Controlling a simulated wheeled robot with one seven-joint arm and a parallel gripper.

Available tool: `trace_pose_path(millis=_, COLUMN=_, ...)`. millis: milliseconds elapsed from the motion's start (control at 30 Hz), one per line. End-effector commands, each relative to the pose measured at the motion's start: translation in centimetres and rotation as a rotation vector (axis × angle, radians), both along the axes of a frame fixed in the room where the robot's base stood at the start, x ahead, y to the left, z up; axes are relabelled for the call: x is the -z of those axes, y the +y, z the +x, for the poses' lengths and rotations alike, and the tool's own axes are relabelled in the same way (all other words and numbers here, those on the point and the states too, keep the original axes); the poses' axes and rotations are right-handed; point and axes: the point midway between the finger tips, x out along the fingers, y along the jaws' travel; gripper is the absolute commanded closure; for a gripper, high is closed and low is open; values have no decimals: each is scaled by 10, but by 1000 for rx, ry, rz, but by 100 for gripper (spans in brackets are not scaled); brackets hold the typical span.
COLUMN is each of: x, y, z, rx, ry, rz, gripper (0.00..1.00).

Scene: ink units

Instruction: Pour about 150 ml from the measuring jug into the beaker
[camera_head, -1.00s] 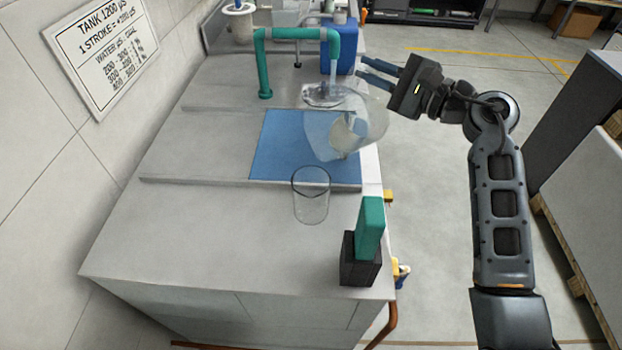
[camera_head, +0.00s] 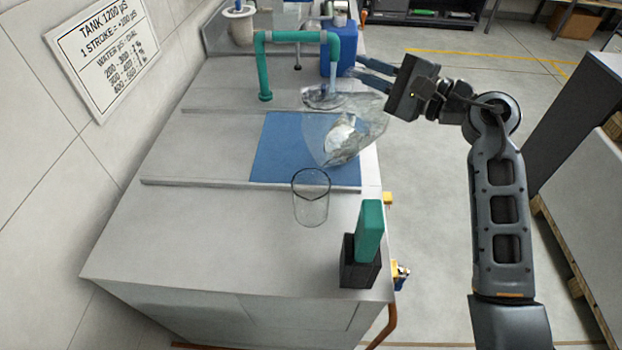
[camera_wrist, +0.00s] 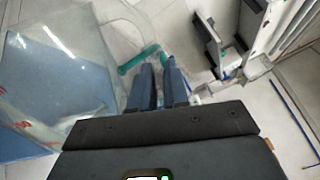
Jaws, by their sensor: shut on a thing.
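The clear measuring jug (camera_head: 352,118) hangs tilted above the blue mat (camera_head: 275,155), its wide end toward the lower left. My gripper (camera_head: 365,70) is at the jug's upper right, its fingers shut on the jug, apparently by its handle. In the wrist view, the jug (camera_wrist: 65,65) fills the left side beside my gripper's two dark fingers (camera_wrist: 158,88). The clear beaker (camera_head: 311,203) stands upright on the grey bench, nearer than the mat and lower left of the jug. It looks empty. The water level in the jug is hard to tell.
A blue container (camera_head: 340,62) stands at the back. A teal block in a black holder (camera_head: 361,262) stands at the front right edge. The bench left of the beaker is clear.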

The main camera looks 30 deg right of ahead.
Motion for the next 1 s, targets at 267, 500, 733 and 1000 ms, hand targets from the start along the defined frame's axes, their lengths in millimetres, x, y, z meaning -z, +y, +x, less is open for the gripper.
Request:
trace_pose_path(millis=267, x=-8, y=5, z=-2, rx=0, ry=-17, rz=-42, gripper=100)
trace_pose_path(millis=500, x=-9, y=8, z=-3, rx=0, ry=-23, rz=-59, gripper=100)
trace_pose_path(millis=733, x=-10, y=10, z=-4, rx=-1, ry=-28, rz=-69, gripper=100)
trace_pose_path(millis=1000, x=-12, y=13, z=-5, rx=0, ry=-33, rz=-80, gripper=100)
